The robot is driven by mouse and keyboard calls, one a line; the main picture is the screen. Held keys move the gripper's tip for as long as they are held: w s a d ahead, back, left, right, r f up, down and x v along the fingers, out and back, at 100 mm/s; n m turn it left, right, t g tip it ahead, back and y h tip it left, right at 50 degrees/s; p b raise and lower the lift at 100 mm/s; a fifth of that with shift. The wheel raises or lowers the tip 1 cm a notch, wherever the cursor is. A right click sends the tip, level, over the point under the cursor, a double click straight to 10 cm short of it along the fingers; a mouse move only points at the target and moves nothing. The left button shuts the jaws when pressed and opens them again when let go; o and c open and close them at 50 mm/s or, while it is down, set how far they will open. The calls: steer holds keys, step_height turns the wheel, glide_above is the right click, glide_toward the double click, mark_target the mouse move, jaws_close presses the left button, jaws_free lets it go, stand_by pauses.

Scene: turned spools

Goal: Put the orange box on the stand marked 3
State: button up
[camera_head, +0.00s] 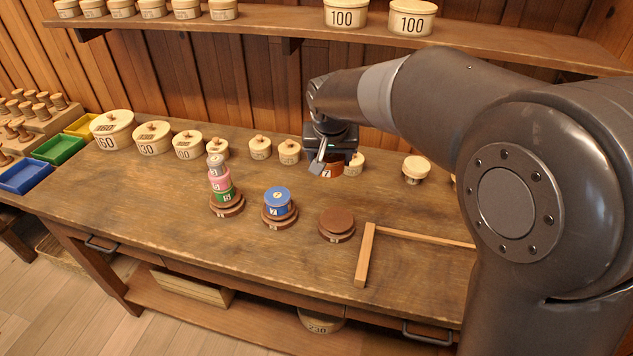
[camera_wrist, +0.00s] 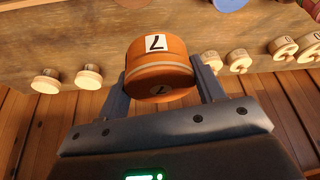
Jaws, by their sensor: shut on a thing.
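My gripper (camera_head: 330,165) is shut on the orange box (camera_wrist: 158,68), a round box marked 7, and holds it above the back half of the table. In the head view the orange box (camera_head: 333,172) is partly hidden by my gripper. In the wrist view my gripper's (camera_wrist: 160,88) fingers press its two sides. A bare brown round stand (camera_head: 337,222) is on the table, in front of my gripper; its small front label is too small to read surely. No box is on it.
The middle stand (camera_head: 279,221) bears a blue box (camera_head: 278,203). The left stand (camera_head: 227,210) bears a green, pink and grey stack (camera_head: 219,181). A wooden frame (camera_head: 366,255) lies right of the bare stand. Cream lidded boxes (camera_head: 187,146) line the table's back.

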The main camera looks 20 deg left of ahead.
steer(key=s+d+f, duration=0.1)
steer(key=d+f, duration=0.1)
steer(key=d, duration=0.5)
steer(key=s+d+f, duration=0.1)
steer(key=d+f, duration=0.1)
steer(key=d, duration=0.5)
glide_above(337, 214)
steer(key=s, duration=0.2)
steer(key=f, duration=0.6)
steer(key=shift+w+d+f, duration=0.2)
steer(key=shift+f, duration=2.1)
steer(key=shift+f, duration=0.2)
steer(key=o, duration=1)
